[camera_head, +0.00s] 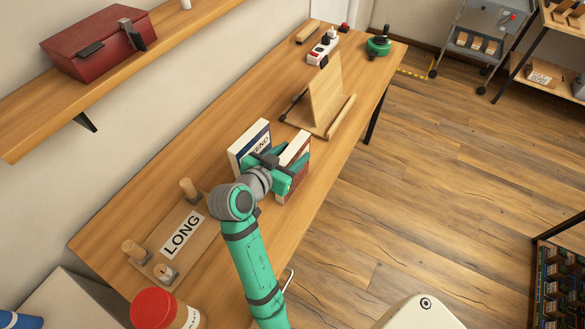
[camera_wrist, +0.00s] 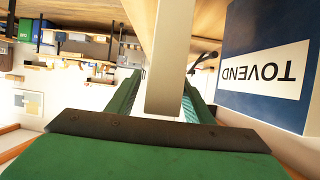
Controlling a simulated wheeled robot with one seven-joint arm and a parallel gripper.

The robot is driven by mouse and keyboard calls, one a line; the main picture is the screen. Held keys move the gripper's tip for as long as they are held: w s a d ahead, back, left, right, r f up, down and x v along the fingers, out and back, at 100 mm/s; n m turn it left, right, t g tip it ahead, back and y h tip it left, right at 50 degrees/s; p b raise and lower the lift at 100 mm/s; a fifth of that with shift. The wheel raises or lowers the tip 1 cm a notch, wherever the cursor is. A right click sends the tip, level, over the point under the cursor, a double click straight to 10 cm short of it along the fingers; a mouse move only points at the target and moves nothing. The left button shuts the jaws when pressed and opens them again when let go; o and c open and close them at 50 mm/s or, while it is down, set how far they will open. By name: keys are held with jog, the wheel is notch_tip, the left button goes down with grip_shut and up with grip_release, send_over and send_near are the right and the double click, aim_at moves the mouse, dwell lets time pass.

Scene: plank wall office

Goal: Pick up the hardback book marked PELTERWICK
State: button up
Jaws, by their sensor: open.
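A red-brown hardback book (camera_head: 300,170) with pale pages stands upright on the wooden table. Its lettering cannot be read, so I cannot confirm the PELTERWICK mark. My gripper (camera_head: 279,174) is at this book, its jaws open. In the wrist view, a pale upright edge of a book (camera_wrist: 170,60) stands between the two green fingers of my gripper (camera_wrist: 164,98), with a gap visible at the right finger. My gripper hides part of the red-brown book. A blue book (camera_head: 247,143) stands just left of it; its white label reads TOVEND in the wrist view (camera_wrist: 265,72).
A wooden stand (camera_head: 326,101) is behind the books. A board marked LONG (camera_head: 205,225) with pegs and a red-lidded jar (camera_head: 155,305) are nearer. A power strip (camera_head: 322,48) lies at the far end. A shelf with a red box (camera_head: 98,42) overhangs the left.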

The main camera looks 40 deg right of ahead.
jog(key=shift+d+f, duration=0.1)
jog(key=shift+d, duration=0.05)
grip_shut()
